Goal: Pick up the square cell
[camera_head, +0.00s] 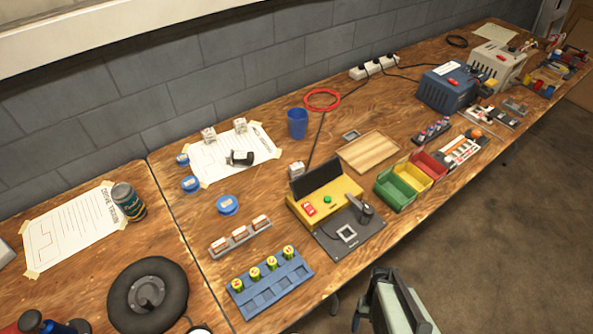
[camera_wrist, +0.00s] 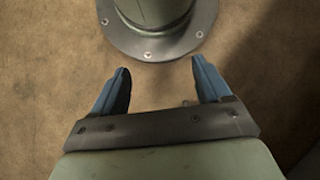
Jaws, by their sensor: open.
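Several small white blocks with square faces lie on the bench in the head view. One block (camera_head: 209,134) and another (camera_head: 240,125) are by the upper edge of a paper sheet; a third block (camera_head: 296,170) stands just behind the yellow charger. I cannot tell for sure which one is the square cell. The yellow charger (camera_head: 345,190) has a dark plate with a square socket (camera_head: 347,233) in front. My gripper (camera_wrist: 160,70) is open and empty in the wrist view, with its blue fingertips wide apart. None of the blocks shows in the wrist view.
A blue rack (camera_head: 262,300) holds several green-yellow round cells. A grey rack (camera_head: 222,246) holds copper-coloured cells. A blue cup (camera_head: 297,123), a wooden board (camera_head: 368,151) and a green bin (camera_head: 395,190) stand nearby. Bare bench lies between the paper and the charger.

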